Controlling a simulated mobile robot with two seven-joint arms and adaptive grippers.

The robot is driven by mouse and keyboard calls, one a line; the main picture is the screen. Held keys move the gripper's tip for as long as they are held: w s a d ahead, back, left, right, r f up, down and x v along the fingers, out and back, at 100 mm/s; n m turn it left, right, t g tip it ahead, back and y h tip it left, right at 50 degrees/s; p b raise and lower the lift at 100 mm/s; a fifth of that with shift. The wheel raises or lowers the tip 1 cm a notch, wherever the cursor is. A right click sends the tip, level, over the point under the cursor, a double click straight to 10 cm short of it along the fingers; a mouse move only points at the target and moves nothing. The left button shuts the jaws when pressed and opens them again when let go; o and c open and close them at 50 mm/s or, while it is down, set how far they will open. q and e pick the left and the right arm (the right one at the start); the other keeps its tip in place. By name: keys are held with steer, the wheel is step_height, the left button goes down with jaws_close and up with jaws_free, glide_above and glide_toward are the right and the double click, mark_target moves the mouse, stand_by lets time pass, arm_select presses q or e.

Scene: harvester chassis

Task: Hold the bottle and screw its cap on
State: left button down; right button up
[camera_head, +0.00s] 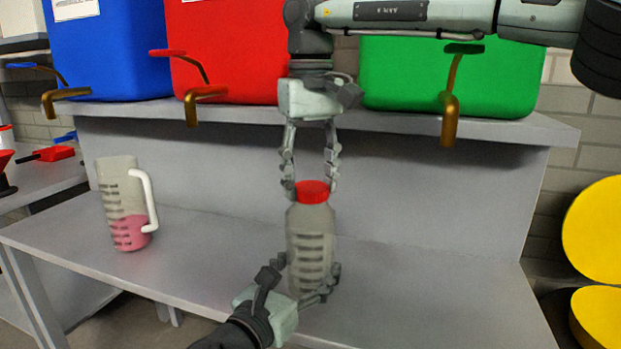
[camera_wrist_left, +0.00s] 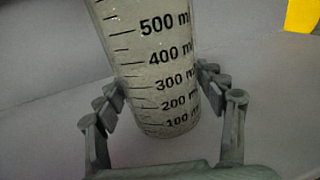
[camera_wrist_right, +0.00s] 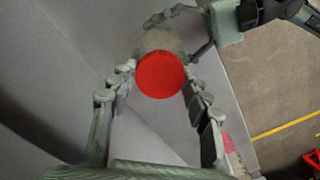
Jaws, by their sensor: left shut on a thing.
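The bottle (camera_head: 311,248) is clear with dark volume marks and stands upright above the bench; its lower part fills the left wrist view (camera_wrist_left: 155,70). My left gripper (camera_head: 308,282) is shut on the bottle's lower body, one finger on each side. The red cap (camera_head: 313,191) sits at the bottle's top; the right wrist view shows it from above as a red disc (camera_wrist_right: 160,75). Whether its thread is engaged is hidden. My right gripper (camera_head: 310,187) points down from above, its open fingers on either side of the cap, close to its rim.
A measuring jug (camera_head: 122,205) with pink liquid and a white handle stands on the bench (camera_head: 205,262) at the left. Blue (camera_head: 105,50), red (camera_head: 228,50) and green (camera_head: 400,75) containers with brass taps stand on the shelf above. The bench right of the bottle is clear.

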steer(key=o, duration=0.4)
steer(key=shift+r, duration=2.25)
steer(key=o, duration=0.6)
steer(key=shift+r, duration=0.1)
step_height(320, 180, up, 12)
steer(key=shift+f, duration=0.1)
